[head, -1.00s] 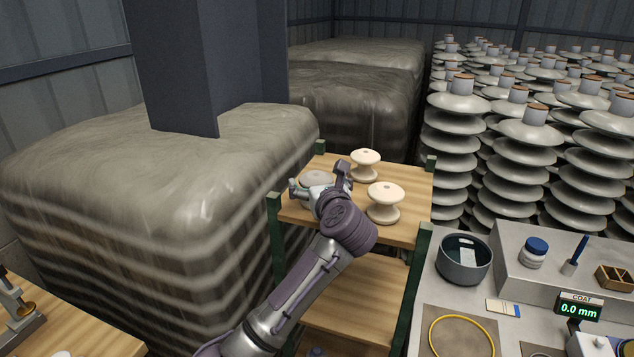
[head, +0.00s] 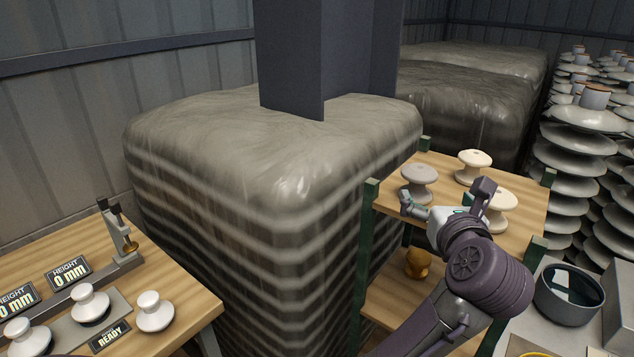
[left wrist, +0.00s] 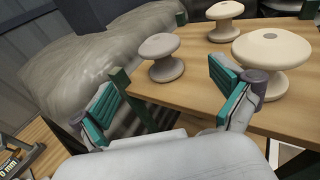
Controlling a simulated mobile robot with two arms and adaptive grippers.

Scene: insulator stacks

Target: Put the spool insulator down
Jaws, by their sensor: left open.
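A grey spool insulator (head: 419,183) stands upright on the wooden top shelf (head: 519,222), near its left edge; it also shows in the left wrist view (left wrist: 161,58). A cream spool insulator (head: 473,166) stands behind it to the right. Another cream spool insulator (head: 498,207) stands in front on the right, partly hidden by my arm in the head view and clear in the left wrist view (left wrist: 271,63). My left gripper (head: 443,196) is open and empty, at the front of the shelf, apart from the grey spool. My right gripper is not in view.
Green posts (head: 367,232) stand at the shelf's corners. A brass-coloured object (head: 418,263) is on the lower shelf. A wooden table (head: 178,293) at left holds white spools and a height gauge (head: 119,237). A dark pot (head: 569,294) stands at right. Wrapped pallets fill the back.

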